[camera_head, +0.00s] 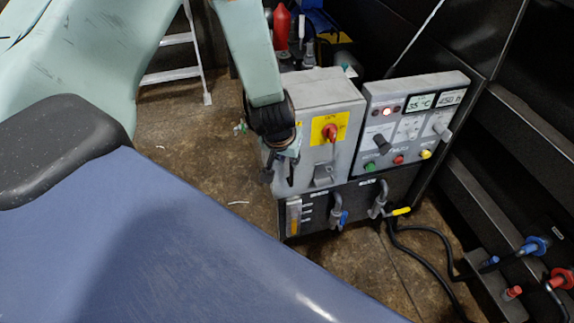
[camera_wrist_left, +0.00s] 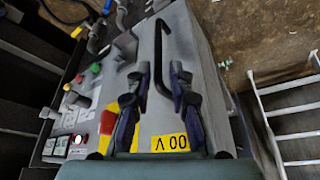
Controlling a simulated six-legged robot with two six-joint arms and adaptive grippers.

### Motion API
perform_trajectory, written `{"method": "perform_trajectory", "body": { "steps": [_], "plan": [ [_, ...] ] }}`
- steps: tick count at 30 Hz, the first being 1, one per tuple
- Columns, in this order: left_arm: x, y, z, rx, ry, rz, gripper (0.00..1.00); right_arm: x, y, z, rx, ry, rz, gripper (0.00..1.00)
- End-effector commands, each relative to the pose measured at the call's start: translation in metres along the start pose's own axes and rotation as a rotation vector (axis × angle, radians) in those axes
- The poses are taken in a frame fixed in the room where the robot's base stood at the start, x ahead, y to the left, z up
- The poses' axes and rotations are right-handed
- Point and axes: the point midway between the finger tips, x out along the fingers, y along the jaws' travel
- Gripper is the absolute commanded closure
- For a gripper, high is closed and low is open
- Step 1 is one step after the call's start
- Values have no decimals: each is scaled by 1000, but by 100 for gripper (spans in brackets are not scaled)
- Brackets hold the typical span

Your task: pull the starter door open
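The starter box (camera_head: 310,98) is a grey cabinet with a red rotary switch (camera_head: 330,131) on a yellow plate. Its door looks shut. A dark bar handle (camera_wrist_left: 158,45) stands on the grey door in the left wrist view, where the red switch (camera_wrist_left: 107,122) also shows. My left gripper (camera_head: 283,165) is at the left part of the door front. In the left wrist view the left gripper (camera_wrist_left: 160,75) is open, its fingers on either side of the handle's end. Contact with the handle cannot be told. My right gripper is not in view.
A control panel (camera_head: 412,120) with displays, knobs and coloured buttons stands right of the box. Below are valves (camera_head: 378,200) and a black hose (camera_head: 432,232). A white ladder (camera_head: 173,57) stands behind left.

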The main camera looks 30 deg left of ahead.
Motion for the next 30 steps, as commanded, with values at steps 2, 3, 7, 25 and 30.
{"method": "perform_trajectory", "body": {
  "steps": [2,3,7,25,30],
  "plan": [
    [12,1,3,4,-2,-1,79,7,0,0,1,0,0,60],
    [19,2,3,4,-2,-1,79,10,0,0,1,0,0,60],
    [41,2,4,3,-2,-1,79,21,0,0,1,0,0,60],
    [74,-3,1,0,-1,0,79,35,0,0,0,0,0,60],
    [74,-3,1,0,-1,0,91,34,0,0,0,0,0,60]
  ]
}}
